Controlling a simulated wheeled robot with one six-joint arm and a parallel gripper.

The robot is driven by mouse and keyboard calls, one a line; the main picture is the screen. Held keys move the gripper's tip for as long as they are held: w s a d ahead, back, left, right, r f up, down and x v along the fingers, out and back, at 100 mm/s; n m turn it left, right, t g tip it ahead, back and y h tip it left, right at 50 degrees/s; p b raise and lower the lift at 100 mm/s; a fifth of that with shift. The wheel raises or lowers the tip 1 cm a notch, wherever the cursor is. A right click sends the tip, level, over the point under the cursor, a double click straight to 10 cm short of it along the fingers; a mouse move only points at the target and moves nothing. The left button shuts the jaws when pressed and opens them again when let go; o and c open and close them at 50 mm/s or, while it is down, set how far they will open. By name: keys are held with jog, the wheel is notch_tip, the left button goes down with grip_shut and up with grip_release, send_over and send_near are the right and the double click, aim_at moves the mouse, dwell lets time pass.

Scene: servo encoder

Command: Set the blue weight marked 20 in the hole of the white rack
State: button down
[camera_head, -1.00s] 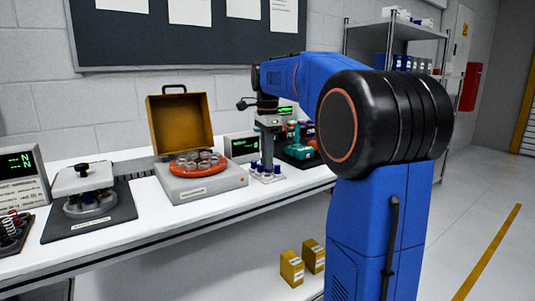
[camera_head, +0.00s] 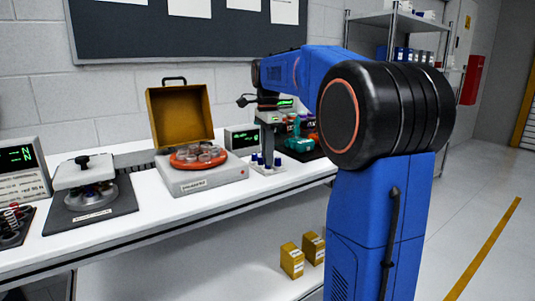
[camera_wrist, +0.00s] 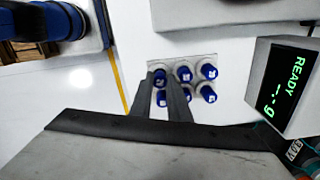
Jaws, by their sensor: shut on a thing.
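The rack also shows small at the bench's front edge in the head view (camera_head: 268,170). My gripper (camera_wrist: 161,72) reaches over the rack's left side in the wrist view, its two grey fingers shut on a blue weight (camera_wrist: 159,79) at the fingertips. Another blue weight (camera_wrist: 161,98) shows between the fingers, nearer to me. The fingers partly hide the rack. I cannot tell whether the held weight is clear of its hole.
A display reading READY (camera_wrist: 285,85) stands right of the rack in the wrist view. In the head view, an open yellow-lidded case (camera_head: 180,117) stands left of the rack, and teal and dark items (camera_head: 303,140) lie to its right. Bare bench shows in front of the case.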

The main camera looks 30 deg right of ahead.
jog(key=shift+f, duration=0.6)
dwell(0.6)
jog(key=c, duration=1.6)
grip_release()
jog(key=shift+r, duration=0.1)
jog(key=shift+r, duration=2.9)
jog(key=s+a+n, duration=0.1)
jog(key=s, duration=0.1)
jog(key=s+a+f+n, duration=0.1)
jog(key=s+a+n, duration=0.1)
jog(key=s+a+f+n+t, duration=0.1)
jog(key=s+a, duration=0.1)
jog(key=s, duration=0.1)
jog(key=shift+a+f+n, duration=0.25)
jog(key=shift+n, duration=0.05)
jog(key=s+a+f+n+t, duration=0.1)
jog(key=s+a+f+n, duration=0.2)
jog(key=s+f+n, duration=0.2)
jog(key=s+a+f+n+t, duration=0.1)
jog(key=s+a+f+n, duration=0.3)
jog(key=s+f, duration=0.5)
jog(key=s+a+f+n+t, duration=0.1)
jog(key=s+a+f+n, duration=0.2)
jog(key=s+f+n, duration=0.4)
jog(key=shift+s+a+f+t, duration=0.15)
jog(key=shift+s+t, duration=0.25)
jog(key=shift+s, duration=0.75)
